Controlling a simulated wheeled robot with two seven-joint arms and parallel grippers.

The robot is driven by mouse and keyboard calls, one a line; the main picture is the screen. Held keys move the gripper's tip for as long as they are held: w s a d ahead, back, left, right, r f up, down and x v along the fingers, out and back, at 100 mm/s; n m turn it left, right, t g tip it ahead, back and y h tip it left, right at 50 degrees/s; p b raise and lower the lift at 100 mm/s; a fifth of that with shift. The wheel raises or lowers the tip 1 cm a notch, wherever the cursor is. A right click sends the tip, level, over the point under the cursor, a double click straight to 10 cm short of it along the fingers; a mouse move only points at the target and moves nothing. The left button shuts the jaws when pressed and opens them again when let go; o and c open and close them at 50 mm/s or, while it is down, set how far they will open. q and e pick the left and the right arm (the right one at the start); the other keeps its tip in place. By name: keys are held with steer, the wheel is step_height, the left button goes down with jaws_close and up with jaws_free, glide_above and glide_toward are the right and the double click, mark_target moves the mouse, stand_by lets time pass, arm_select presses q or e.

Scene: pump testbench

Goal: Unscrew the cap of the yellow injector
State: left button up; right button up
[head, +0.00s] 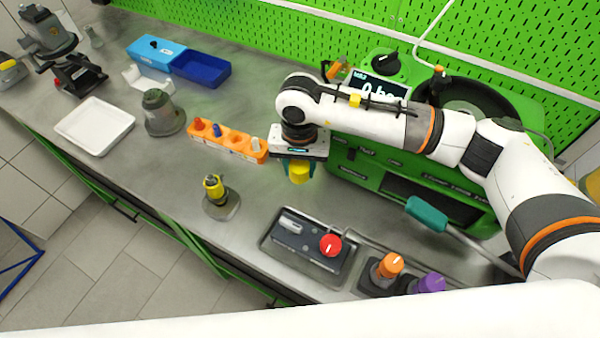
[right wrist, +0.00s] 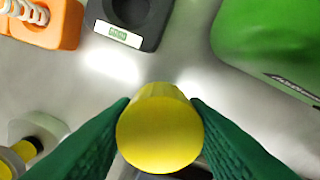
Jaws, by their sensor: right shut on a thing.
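The yellow injector (head: 214,188) stands upright in a round grey holder on the bench, with a dark band around its body. Part of it also shows at the lower left edge of the right wrist view (right wrist: 18,158). My right gripper (head: 299,164) is shut on a yellow cap (head: 299,173), which points down and is held to the right of the injector, apart from it. In the right wrist view the cap (right wrist: 160,130) sits between the two green fingers. My left gripper is not in view.
An orange rack (head: 228,141) with small parts lies left of my right gripper. The green test machine (head: 410,170) is to its right. A metal tray (head: 278,259) with a red knob (head: 330,244) sits in front. Bench between injector and gripper is clear.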

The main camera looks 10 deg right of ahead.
mark_target(300, 186)
step_height(300, 186, down, 4)
steer(key=shift+f+p, duration=0.1)
steer(key=shift+p, duration=0.45)
steer(key=shift+f, duration=0.25)
steer(key=shift+f+b, duration=0.2)
steer(key=shift+b, duration=0.1)
steer(key=o, duration=1.1)
steer(key=shift+r, duration=0.15)
